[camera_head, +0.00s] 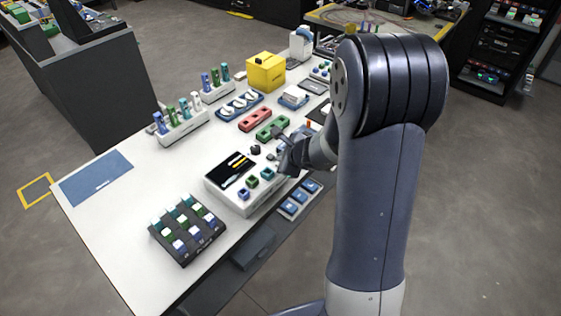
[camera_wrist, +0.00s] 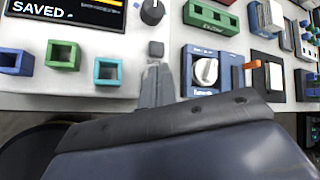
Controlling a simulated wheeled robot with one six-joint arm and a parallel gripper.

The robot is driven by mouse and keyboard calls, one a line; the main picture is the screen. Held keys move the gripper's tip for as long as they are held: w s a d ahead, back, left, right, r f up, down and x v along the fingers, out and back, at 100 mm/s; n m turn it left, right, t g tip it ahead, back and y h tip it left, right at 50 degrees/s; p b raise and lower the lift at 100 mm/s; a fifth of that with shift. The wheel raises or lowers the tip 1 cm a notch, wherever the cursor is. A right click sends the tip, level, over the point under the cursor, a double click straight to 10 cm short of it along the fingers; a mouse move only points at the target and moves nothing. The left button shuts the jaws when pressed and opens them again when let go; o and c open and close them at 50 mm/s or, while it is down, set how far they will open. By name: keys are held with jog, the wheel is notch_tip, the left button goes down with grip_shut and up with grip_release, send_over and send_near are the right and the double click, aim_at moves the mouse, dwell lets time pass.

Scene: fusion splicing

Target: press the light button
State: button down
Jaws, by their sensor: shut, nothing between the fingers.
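A white console (camera_head: 222,196) with a dark screen (camera_head: 231,169) stands on the table; the screen also shows in the wrist view (camera_wrist: 75,12) and reads "SAVED". In the wrist view a small grey square button (camera_wrist: 156,48) sits on the console's right side, below a black round knob (camera_wrist: 152,11). I see no readable "light" label on it. My gripper (camera_wrist: 154,68) is shut and empty, its fingertips just in front of the grey button in the picture. Whether they touch it I cannot tell. In the head view my gripper (camera_head: 286,150) is small and partly hidden by my arm.
Blue, green and teal square holders (camera_wrist: 62,55) line the console's front edge. Right of my fingers are a blue unit with a white dial (camera_wrist: 206,70) and an orange-tipped part (camera_wrist: 251,65). A rack of coloured pieces (camera_head: 187,231) stands front left. The table's left is mostly clear.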

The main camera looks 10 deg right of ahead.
jog(key=shift+r, duration=0.3)
notch_tip(320, 180, up, 6)
jog(key=p, duration=0.5)
jog(key=shift+f, duration=0.1)
dwell(0.4)
jog(key=c, duration=2.2)
grip_release()
